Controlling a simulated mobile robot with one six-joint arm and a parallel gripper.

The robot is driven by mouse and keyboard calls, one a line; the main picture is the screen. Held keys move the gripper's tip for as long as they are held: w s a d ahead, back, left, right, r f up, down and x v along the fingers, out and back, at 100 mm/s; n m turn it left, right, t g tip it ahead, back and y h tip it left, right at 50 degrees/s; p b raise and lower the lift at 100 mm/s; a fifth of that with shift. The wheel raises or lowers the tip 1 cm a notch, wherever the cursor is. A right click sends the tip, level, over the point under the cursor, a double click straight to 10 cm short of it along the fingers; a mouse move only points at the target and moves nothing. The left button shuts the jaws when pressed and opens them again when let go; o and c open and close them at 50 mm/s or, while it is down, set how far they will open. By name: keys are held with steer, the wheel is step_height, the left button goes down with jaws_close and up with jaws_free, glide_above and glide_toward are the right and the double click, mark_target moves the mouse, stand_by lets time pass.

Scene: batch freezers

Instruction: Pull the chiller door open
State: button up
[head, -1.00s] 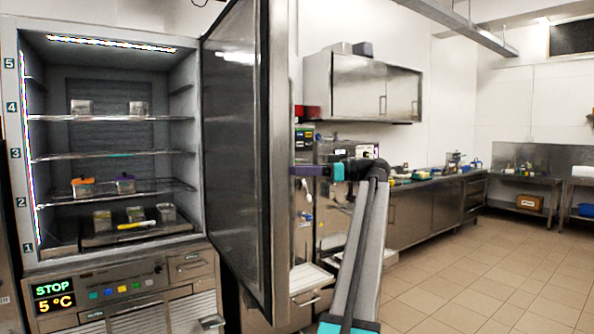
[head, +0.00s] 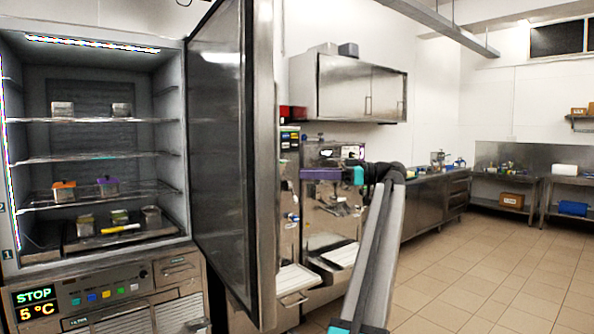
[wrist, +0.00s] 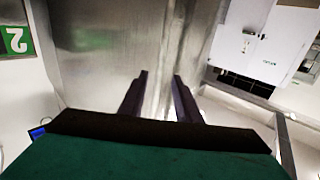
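The chiller door (head: 217,160) stands wide open, swung out to the right of the lit cabinet, its dark inner face showing. The chiller (head: 90,130) shows its shelves and contents. My gripper (head: 303,174) is just right of the door's free edge, with a small gap showing between them in the head view. In the wrist view, the two dark fingers (wrist: 160,85) are spread apart with nothing clearly held between them. A brushed metal surface, probably the door (wrist: 105,50), lies ahead of them. The door handle cannot be made out.
Small orange- and purple-lidded containers (head: 108,186) sit on a chiller shelf. The panel below reads STOP and 5 °C (head: 36,304). Steel machines (head: 335,200) and a long counter (head: 432,196) stand behind my arm. The tiled floor (head: 480,270) at right is clear.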

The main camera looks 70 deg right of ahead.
steer(key=shift+p+v, duration=1.65)
steer(key=shift+v, duration=0.65)
steer(key=shift+c, duration=0.3)
